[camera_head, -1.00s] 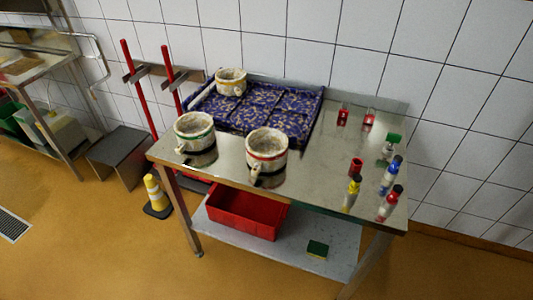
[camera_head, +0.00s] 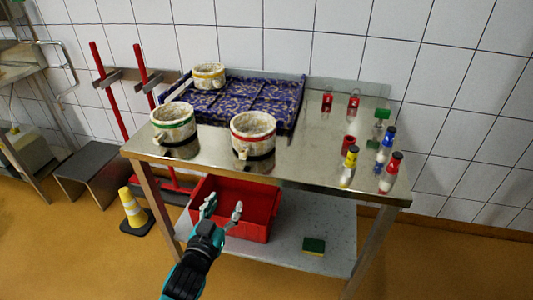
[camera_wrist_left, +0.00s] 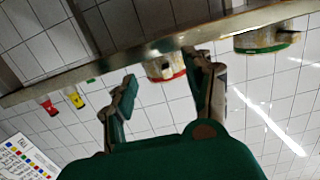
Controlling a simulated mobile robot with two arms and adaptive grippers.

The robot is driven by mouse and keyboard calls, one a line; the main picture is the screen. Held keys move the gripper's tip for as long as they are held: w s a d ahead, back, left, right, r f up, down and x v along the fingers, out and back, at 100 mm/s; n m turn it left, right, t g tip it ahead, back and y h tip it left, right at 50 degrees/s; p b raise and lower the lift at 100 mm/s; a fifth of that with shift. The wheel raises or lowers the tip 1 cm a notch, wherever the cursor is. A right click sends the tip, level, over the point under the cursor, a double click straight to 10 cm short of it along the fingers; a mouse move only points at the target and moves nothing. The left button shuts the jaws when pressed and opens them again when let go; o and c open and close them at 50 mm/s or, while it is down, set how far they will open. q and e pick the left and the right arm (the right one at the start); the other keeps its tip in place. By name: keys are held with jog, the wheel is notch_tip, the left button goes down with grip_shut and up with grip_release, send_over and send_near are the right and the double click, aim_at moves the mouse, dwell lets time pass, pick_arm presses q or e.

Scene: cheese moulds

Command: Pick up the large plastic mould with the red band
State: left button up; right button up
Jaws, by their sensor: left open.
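The large whitish plastic mould with the red band (camera_head: 253,134) stands upright at the front edge of the steel table (camera_head: 300,172). It has a small spout at the front and a dark base. My left gripper (camera_head: 222,208) is open and empty, below the table top's front edge and in front of the red bin in the picture. My right gripper is not in view.
A green-banded mould (camera_head: 173,124) stands left of it; a yellow-banded one (camera_head: 208,76) stands behind on the blue patterned tray (camera_head: 286,115). Bottles (camera_head: 390,171) and small red items stand at right. A red bin (camera_head: 258,230) and sponge (camera_head: 314,245) are on the lower shelf.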

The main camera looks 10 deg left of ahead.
pick_arm(q)
jog(key=t, duration=0.1)
send_near(242, 155)
jog(key=w, duration=0.6)
jog(key=shift+d+f, duration=0.15)
jog(key=shift+f, duration=0.1)
jog(key=shift+w+r+p, duration=0.1)
jog(key=shift+w+p, duration=0.4)
jog(key=shift+w, duration=2.7)
grip_shut()
